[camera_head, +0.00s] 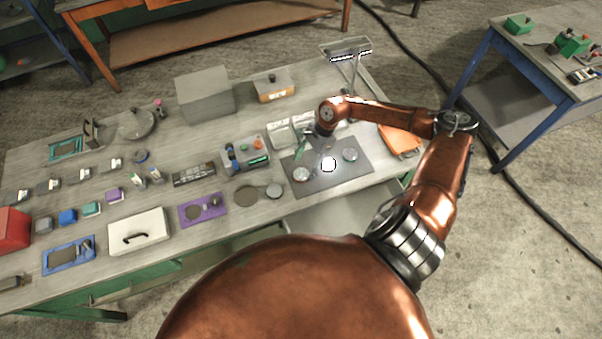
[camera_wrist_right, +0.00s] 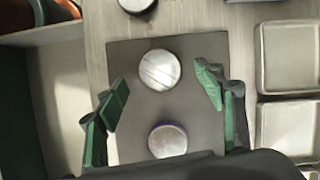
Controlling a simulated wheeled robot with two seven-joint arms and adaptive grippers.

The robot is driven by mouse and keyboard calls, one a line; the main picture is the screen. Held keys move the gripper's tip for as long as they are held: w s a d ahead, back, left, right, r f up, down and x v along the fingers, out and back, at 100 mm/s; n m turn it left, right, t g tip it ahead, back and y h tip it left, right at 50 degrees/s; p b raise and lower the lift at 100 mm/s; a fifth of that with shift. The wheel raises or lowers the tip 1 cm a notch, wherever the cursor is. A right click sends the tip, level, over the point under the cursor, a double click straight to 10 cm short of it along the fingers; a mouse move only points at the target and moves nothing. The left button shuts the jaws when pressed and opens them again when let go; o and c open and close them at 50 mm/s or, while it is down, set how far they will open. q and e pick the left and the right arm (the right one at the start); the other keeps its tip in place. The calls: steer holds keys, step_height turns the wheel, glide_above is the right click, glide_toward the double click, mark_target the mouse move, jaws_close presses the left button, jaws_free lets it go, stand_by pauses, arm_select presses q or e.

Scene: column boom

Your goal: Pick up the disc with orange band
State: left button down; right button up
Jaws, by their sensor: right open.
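In the right wrist view, a silver disc (camera_wrist_right: 158,70) lies flat on a dark mat (camera_wrist_right: 140,115), between my spread right fingertips (camera_wrist_right: 161,78) and apart from both. It also shows at the mat's left in the head view (camera_head: 302,174). No orange band can be made out on it from above. A second disc (camera_wrist_right: 168,140), with a bluish-purple edge, lies on the same mat; it shows in the head view (camera_head: 350,155). A third disc (camera_wrist_right: 138,4) lies off the mat. My right gripper (camera_head: 314,149) is open and empty above the mat. My left gripper is out of view.
Two shallow pale trays (camera_wrist_right: 288,60) lie just beyond the mat. A grey tool holder (camera_head: 246,158) and a purple plate (camera_head: 203,209) stand to its left. An orange item (camera_head: 400,140) lies right of it. A lamp (camera_head: 347,48) rises behind.

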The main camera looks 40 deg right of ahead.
mark_target(301, 174)
steer(key=x, duration=0.2)
steer(key=shift+f, duration=0.25)
steer(key=shift+a+f, duration=0.2)
steer(key=shift+f, duration=0.25)
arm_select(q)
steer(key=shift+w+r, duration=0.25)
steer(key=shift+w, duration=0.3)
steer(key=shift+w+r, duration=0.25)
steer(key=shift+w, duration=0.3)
arm_select(e)
steer(key=shift+c, duration=0.7)
steer(key=c, duration=0.5)
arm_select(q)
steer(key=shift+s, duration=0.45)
arm_select(e)
steer(key=c, duration=0.9)
